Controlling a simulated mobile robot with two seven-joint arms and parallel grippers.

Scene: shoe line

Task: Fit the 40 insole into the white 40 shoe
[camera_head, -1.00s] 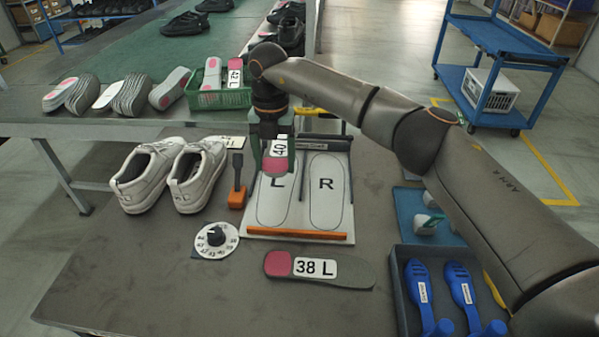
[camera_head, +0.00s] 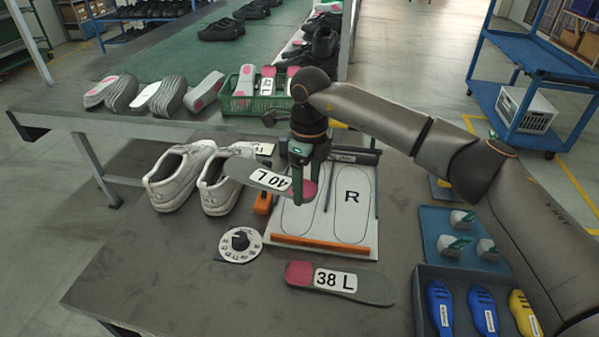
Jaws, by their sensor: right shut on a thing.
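My right gripper (camera_head: 308,180) is shut on the 40 L insole (camera_head: 262,177), a grey insole with a white label and a pink heel. It holds the insole by the heel end above the left half of the L/R board (camera_head: 350,217), with the toe end pointing left towards the shoes. A pair of white shoes stands on the table: the left one (camera_head: 178,178) and the right one (camera_head: 216,190). The insole's toe end overlaps the right shoe in the picture; I cannot tell whether they touch. My left gripper is not in view.
A 38 L insole (camera_head: 340,282) lies at the front of the table. A dial (camera_head: 240,245) lies left of the board. A tray (camera_head: 400,300) of blue and yellow shoe forms is at front right. A green crate (camera_head: 240,103) of insoles stands behind.

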